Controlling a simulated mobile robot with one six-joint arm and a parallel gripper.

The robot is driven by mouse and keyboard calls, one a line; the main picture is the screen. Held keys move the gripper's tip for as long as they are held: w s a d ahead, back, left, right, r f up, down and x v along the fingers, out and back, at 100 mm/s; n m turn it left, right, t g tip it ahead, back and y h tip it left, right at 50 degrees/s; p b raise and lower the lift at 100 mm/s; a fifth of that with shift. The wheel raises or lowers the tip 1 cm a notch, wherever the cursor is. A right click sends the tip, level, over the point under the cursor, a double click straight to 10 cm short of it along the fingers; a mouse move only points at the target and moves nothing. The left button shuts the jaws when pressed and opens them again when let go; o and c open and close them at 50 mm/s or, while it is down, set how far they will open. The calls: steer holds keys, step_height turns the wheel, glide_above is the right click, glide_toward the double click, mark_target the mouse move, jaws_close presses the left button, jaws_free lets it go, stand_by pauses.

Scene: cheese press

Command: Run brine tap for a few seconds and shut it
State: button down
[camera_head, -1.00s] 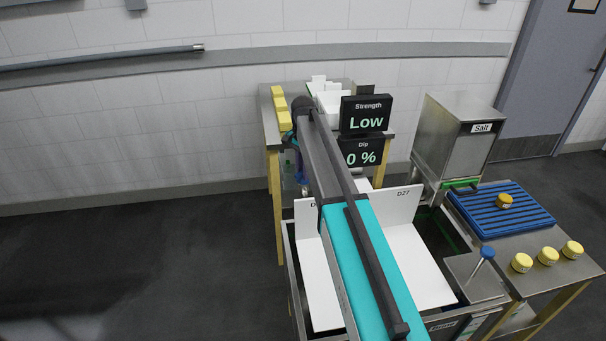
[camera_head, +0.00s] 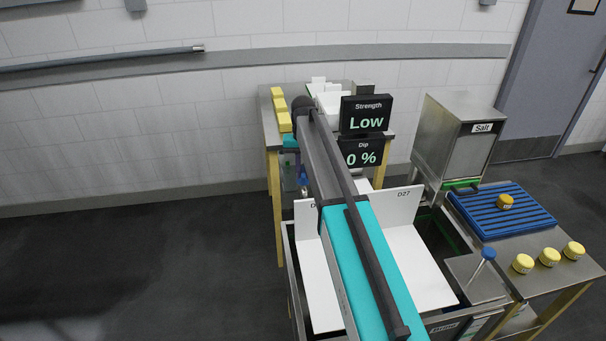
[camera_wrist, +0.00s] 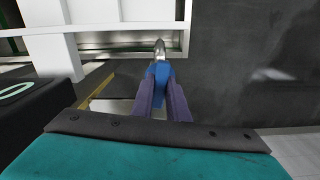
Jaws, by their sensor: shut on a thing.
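In the wrist view the blue tap handle (camera_wrist: 158,74) sits between the fingers of my gripper (camera_wrist: 162,90), which is shut on it. The metal tap body (camera_wrist: 160,47) shows just beyond the handle, by the wall of the brine tank (camera_wrist: 120,40). In the head view a bit of blue at the tap (camera_head: 304,180) shows left of my arm. My arm hides most of the gripper there. No stream of brine can be made out. Two dark displays read Strength Low (camera_head: 366,113) and Dip 0 % (camera_head: 362,151).
A salt bin (camera_head: 455,140) stands right of the tank. White boards marked D27 (camera_head: 402,205) stand in the tank. The floor at left is clear.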

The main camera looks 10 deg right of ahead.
mark_target(303, 171)
steer(key=shift+n, duration=0.4)
steer(key=c, duration=1.7)
jaws_free()
steer(key=shift+r, duration=0.15)
steer(key=shift+r+p, duration=3.7)
steer(key=shift+r, duration=3.1)
